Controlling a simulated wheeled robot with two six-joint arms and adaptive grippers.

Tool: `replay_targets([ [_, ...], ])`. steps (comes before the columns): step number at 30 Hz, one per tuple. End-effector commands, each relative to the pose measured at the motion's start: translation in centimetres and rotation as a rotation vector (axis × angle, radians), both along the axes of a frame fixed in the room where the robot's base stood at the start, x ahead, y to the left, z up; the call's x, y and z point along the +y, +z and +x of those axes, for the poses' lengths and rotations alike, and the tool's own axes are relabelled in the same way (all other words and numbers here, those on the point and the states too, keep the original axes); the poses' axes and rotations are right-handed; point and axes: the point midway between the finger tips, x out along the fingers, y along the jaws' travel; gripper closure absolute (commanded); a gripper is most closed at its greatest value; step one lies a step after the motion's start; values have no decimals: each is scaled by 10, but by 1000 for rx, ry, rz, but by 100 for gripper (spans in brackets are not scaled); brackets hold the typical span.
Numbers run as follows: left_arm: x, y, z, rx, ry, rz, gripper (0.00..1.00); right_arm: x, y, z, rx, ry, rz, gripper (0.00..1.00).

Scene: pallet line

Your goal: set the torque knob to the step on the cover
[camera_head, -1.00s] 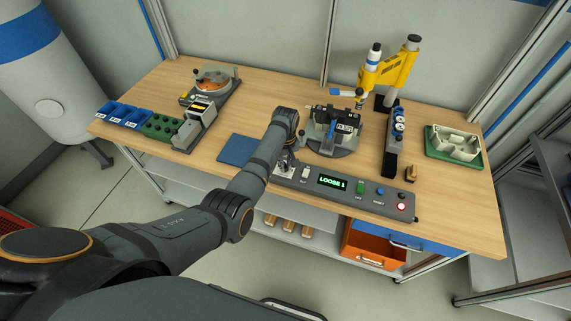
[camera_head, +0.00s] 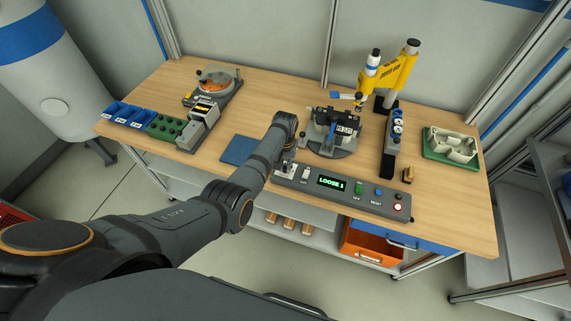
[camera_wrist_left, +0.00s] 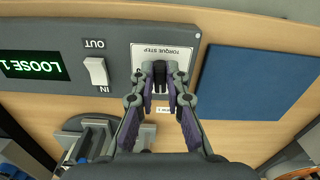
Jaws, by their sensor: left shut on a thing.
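My left gripper (camera_wrist_left: 159,86) is shut on the knob, with a fingertip on either side. In the head view my left gripper (camera_head: 284,167) is at the panel's left end, and the arm partly hides the knob. The panel display (camera_head: 332,183) reads LOOSE 1. A cover with a small white label (camera_head: 346,130) is on the round fixture behind the panel; its print is too small to read. My right gripper is out of view.
An IN/OUT rocker switch (camera_wrist_left: 97,71) is close to the knob. A blue mat (camera_head: 238,150) lies left of the panel. A yellow tool stand (camera_head: 390,75) is at the back, and a green tray (camera_head: 440,156) with a pale part is at right.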

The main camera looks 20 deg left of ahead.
Motion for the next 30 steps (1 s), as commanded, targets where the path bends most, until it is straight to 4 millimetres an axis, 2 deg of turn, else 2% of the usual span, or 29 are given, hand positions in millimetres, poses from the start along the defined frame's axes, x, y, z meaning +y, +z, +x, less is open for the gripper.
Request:
replay_targets([
  [9,1,1,1,-4,-85,0,100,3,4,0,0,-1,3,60],
  [22,1,1,2,-5,-94,0,100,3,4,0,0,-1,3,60],
  [23,1,1,2,-5,-94,0,84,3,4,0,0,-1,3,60],
  [27,1,1,1,-3,-93,0,65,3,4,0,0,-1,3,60],
  [30,1,1,1,-2,-93,0,64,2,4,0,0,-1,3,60],
])
